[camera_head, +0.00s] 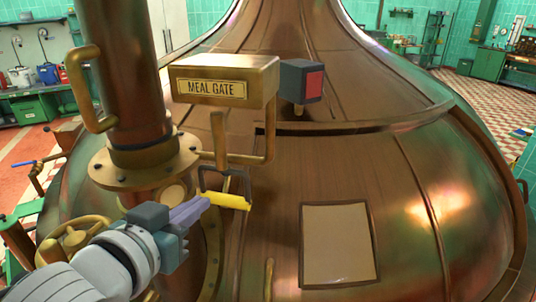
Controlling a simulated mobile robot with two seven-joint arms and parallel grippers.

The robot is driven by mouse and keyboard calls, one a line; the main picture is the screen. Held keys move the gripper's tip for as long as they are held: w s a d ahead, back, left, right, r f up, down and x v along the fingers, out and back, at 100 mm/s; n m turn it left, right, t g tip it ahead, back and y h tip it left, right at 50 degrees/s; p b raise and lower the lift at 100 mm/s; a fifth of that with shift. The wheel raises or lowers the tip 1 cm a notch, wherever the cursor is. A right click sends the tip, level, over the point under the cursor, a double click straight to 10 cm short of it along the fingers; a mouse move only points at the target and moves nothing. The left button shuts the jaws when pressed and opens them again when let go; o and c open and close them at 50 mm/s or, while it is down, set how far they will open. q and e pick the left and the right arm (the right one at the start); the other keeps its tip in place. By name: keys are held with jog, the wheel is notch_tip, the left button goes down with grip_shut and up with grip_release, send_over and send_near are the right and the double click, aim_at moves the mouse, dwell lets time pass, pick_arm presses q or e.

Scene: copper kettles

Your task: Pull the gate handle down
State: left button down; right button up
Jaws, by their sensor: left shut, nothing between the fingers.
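The gate handle's yellow grip (229,201) hangs in a dark bracket below the brass box marked MEAL GATE (222,84), in front of the copper kettle (285,160). The grip lies nearly level, tilted slightly down to the right. An upright brass lever (218,138) stands just above it. My left gripper (203,204) comes in from the lower left. Its fingers are shut and empty, with the tips right by the grip's left end. I cannot tell whether they touch it. My right gripper is not in view.
A thick copper pipe with a brass flange (143,163) stands left of the handle. A brass handwheel (75,238) is behind my left arm. A dark box with a red face (302,82) and a pale framed panel (337,245) are to the right.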

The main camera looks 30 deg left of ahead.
pick_arm(q)
jog(key=shift+v, duration=2.15)
